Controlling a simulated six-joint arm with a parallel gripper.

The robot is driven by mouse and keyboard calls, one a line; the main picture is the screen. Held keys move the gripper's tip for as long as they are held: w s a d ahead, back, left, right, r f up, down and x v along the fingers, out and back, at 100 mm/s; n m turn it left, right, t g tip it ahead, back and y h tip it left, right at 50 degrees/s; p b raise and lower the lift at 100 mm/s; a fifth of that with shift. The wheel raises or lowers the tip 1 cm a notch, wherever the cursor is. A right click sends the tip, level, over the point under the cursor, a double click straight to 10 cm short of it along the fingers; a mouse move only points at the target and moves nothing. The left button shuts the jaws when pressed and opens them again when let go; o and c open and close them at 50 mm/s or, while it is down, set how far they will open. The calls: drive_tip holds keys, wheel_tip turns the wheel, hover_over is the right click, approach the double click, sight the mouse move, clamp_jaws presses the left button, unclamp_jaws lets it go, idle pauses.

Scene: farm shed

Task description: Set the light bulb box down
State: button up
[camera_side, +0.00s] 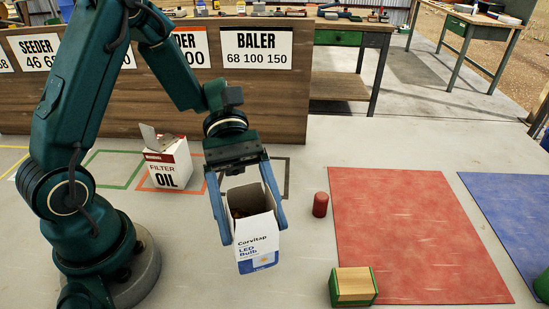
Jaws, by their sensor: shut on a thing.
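The light bulb box (256,243) is a white and blue open-topped carton marked "LED Bulb", in the middle of the side view. My gripper (252,222) is shut on it from above, with one blue finger on its left side and the other on its right. The box looks nearly upright, its flaps raised between the fingers. Something reddish-brown shows inside its open top. I cannot tell whether its bottom touches the floor or hangs a little above it.
A white and red oil filter box (168,165) stands open behind, near floor outlines. A red cylinder (320,204) stands right of my gripper, beside a red mat (415,235). A wood-and-green block (353,286) sits at that mat's front corner. A blue mat (510,210) lies further right.

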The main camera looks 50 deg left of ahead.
sight(261, 257)
drive_tip(key=shift+x, duration=0.9)
drive_tip(key=shift+w+f, duration=0.15)
drive_tip(key=shift+f, duration=2.05)
drive_tip(key=o, duration=1.2)
drive_tip(key=shift+o, duration=0.2)
